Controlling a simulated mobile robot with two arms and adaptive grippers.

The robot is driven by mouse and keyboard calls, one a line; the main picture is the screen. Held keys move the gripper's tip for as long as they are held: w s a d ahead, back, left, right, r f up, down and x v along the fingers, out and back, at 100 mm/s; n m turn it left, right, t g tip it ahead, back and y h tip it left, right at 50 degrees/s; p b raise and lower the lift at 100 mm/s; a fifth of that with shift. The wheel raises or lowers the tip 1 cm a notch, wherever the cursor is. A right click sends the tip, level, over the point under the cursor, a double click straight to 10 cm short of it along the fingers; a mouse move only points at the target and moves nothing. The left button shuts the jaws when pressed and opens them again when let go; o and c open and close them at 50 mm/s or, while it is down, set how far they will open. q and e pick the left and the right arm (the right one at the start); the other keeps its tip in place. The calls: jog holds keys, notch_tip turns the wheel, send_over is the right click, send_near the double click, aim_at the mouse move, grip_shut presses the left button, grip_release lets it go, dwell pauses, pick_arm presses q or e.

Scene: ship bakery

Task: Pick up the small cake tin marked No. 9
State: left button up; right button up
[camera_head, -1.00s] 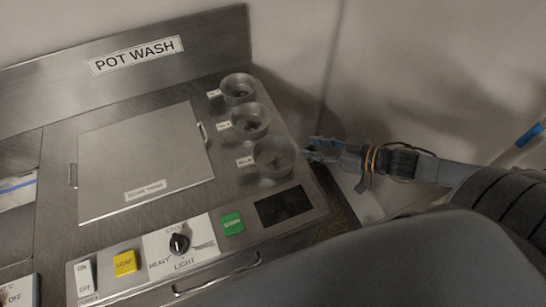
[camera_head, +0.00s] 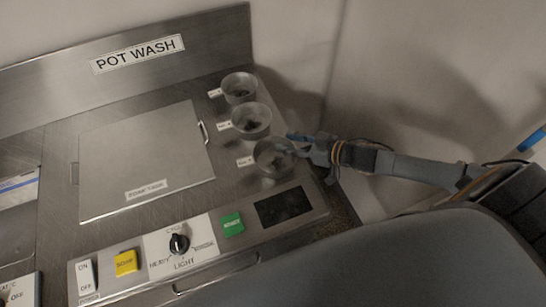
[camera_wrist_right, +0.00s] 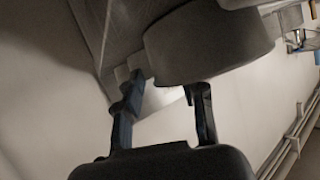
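Three small round metal tins stand in a row along the right side of the steel pot wash top: a back tin (camera_head: 239,78), a middle tin (camera_head: 263,112) and a front tin (camera_head: 263,147). Each has a small white tag to its left; the print is too small to read surely, so I cannot tell which is No. 9. My right gripper (camera_head: 299,143) is at the right rim of the front tin. In the right wrist view its two fingers (camera_wrist_right: 165,92) are spread with nothing between them, and a tin (camera_wrist_right: 205,40) is just beyond. Contact is unclear. My left gripper is out of view.
A closed square lid (camera_head: 140,150) fills the middle of the top. Along the front are a yellow button (camera_head: 126,262), a dial (camera_head: 179,243), a green button (camera_head: 232,224) and a dark panel (camera_head: 283,205). A backboard (camera_head: 215,45) stands behind; a wall is at right.

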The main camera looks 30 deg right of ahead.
jog(key=shift+x, duration=1)
jog(key=shift+w, duration=0.1)
grip_shut()
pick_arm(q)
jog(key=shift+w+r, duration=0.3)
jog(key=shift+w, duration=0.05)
pick_arm(e)
jog(key=shift+r, duration=0.1)
